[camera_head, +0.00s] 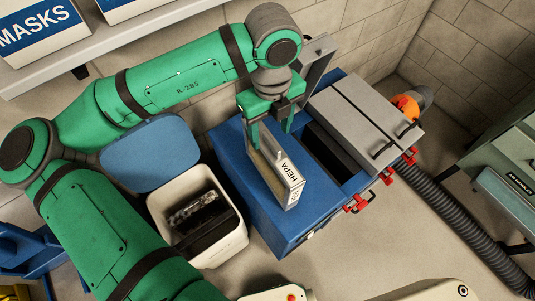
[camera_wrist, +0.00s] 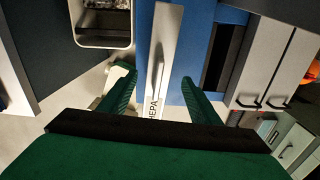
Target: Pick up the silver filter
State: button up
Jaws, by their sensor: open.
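The silver filter, a thin panel marked HEPA (camera_head: 290,186), stands upright on or just above the blue top of a machine (camera_head: 235,165); its lower contact is hard to tell. It also shows edge-on in the wrist view (camera_wrist: 165,50), with a slim handle along its narrow face. My gripper (camera_head: 271,137) is over the filter's upper part, pointing down. In the wrist view my gripper (camera_wrist: 156,80) is open, one finger on each side of the filter, with a visible gap at both sides.
A white bin (camera_head: 222,247) with its blue lid (camera_head: 150,155) open holds dark items, left of the machine. A dark open slot (camera_head: 335,152) lies right of the filter, beside grey covers (camera_head: 365,110) with red latches (camera_head: 357,203). A black hose (camera_head: 465,215) runs at right.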

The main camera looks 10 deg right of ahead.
aim_at(273, 142)
jog(key=f, duration=0.2)
jog(key=s+f, duration=0.1)
jog(key=f, duration=0.1)
jog(key=shift+s+d+f, duration=0.1)
jog(key=shift+d, duration=0.1)
jog(key=shift+w+a+f, duration=0.1)
jog(key=shift+a+f, duration=0.05)
jog(key=shift+f, duration=1.25)
jog(key=shift+w+a+f, duration=0.1)
jog(key=shift+f, duration=1.25)
grip_shut()
